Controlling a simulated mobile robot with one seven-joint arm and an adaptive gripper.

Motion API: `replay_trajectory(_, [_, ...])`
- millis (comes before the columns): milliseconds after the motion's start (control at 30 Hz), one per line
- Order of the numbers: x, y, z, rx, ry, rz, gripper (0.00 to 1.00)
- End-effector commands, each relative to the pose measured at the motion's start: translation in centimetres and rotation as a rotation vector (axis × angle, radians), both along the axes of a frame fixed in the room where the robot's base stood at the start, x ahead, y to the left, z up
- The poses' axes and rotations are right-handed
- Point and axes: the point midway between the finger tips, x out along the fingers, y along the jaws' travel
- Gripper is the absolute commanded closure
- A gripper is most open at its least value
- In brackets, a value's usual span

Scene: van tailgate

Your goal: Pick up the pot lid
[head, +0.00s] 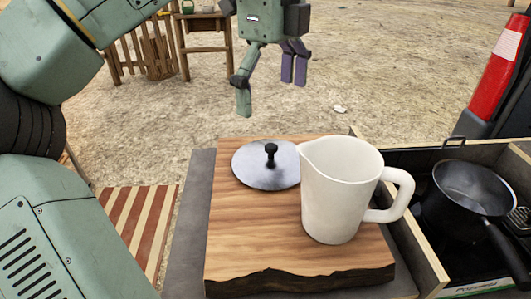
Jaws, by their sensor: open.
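The pot lid (255,170) is a grey metal disc with a black knob standing up at its middle. It lies flat, knob up, on the far part of a wooden board (240,230). A white pitcher (335,205) stands upright on the board just to the lid's right and nearer, and its spout side overlaps the lid's right edge in the picture. I cannot tell whether they touch. My gripper (271,88) is open and empty, above and beyond the lid, apart from it, with its fingers spread and pointing down.
A dark pot (472,188) sits in a wooden-sided compartment at the right, with its handle toward the front. A red cylinder (495,72) stands at the right edge. Striped slats (137,225) lie lower left. A wooden chair and small table stand far back on open sandy ground.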

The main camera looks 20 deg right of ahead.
Motion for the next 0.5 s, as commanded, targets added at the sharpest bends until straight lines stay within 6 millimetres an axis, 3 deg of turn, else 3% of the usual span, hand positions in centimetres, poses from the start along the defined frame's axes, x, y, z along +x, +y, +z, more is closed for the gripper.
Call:
replay_trajectory(200, [0.0, 0.0, -3.3, -0.001, 0.001, -0.001, 0.0])
replay_trajectory(500, [-0.1, 0.0, -6.0, -0.002, 0.003, -0.004, 0.0])
